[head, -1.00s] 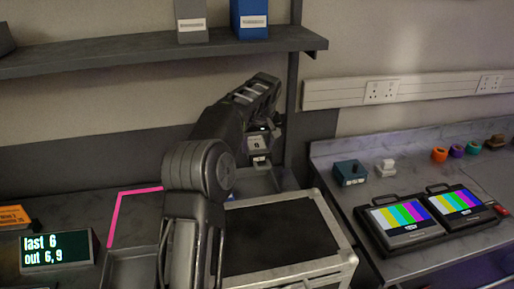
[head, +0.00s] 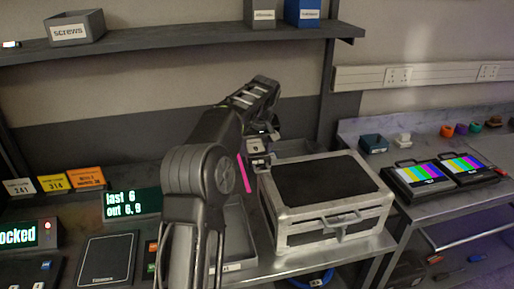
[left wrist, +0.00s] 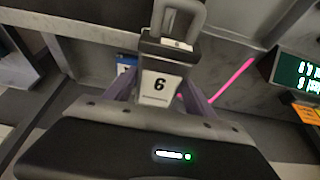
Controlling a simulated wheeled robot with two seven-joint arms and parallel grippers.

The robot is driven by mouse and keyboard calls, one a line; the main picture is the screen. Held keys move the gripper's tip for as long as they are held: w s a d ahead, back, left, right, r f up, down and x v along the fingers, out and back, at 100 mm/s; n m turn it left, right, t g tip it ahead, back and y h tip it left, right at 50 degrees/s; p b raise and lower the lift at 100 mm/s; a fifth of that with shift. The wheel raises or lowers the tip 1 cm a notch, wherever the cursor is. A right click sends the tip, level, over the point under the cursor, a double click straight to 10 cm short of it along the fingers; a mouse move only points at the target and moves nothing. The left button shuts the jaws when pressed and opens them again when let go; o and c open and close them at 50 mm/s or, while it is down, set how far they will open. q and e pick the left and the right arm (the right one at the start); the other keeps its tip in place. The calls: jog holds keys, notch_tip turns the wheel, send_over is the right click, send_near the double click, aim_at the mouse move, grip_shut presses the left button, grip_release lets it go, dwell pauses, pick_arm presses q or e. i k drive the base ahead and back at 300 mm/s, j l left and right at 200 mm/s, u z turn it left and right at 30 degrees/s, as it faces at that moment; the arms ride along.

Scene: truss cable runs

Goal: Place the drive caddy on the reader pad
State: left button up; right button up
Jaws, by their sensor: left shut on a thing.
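My left gripper (head: 259,150) is shut on the drive caddy (head: 257,162), a small dark and light block with a white label. In the left wrist view the drive caddy (left wrist: 160,87) sits between the two fingers, shows the number 6, and has a grey loop handle at its far end. It appears held above the bench, left of the silver-edged case. A flat dark pad (head: 106,262), which looks like the reader pad, lies at the lower left; its lettering is too small to read surely. My right gripper is out of view.
A silver-edged case (head: 347,222) stands right of my left arm. A grey tray (head: 238,240) and a pink line (head: 244,173) lie near the arm. A display (head: 132,203) reads "last 6, out 6,9"; another display (head: 18,236) ends in "ocked". A shelf (head: 180,40) runs above.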

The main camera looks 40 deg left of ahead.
aim_at(107, 259)
jog(key=k, duration=1.1)
